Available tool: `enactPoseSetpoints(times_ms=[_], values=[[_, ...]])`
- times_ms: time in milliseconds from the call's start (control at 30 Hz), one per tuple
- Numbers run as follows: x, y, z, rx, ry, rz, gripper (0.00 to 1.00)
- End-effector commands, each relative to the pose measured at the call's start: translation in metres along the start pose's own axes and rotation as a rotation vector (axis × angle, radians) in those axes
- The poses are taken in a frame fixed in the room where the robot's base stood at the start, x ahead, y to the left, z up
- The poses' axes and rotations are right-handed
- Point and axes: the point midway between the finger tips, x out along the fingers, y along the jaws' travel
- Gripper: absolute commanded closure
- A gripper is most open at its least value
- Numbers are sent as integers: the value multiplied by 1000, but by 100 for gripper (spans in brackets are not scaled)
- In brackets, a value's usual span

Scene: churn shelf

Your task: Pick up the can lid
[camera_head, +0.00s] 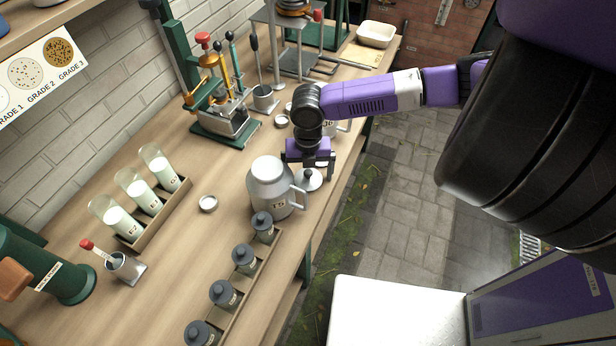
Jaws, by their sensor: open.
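The can lid (313,182), a round silvery disc with a small knob, lies beside the milk can near the bench's front edge. My gripper (310,166) points down just above and behind the lid, jaws spread apart, with nothing seen between them. Whether a finger touches the lid cannot be told. The metal milk can (267,189) with a side handle stands directly left of the lid, its mouth showing white. My wrist hides part of the bench and another can behind it.
Several grey-lidded small jars (245,257) stand in a wooden rack at the front. Milk bottles (134,187) lean in a tray at left. A green-based press (222,125) stands behind. Paved floor lies right.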

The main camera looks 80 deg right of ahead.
Motion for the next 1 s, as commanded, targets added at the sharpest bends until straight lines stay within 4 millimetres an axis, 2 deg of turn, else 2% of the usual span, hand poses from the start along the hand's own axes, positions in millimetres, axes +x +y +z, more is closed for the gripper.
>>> enactPoseSetpoints(times_ms=[200, 533, 833, 1000], values=[[1, 0, 0, -1, 0, 0, 1], [1, 0, 0, 0, 0, 0, 66], [-1, 0, 0, 0, 0, 0, 66], [-12, 0, 0, -1, -1, 1, 66]])
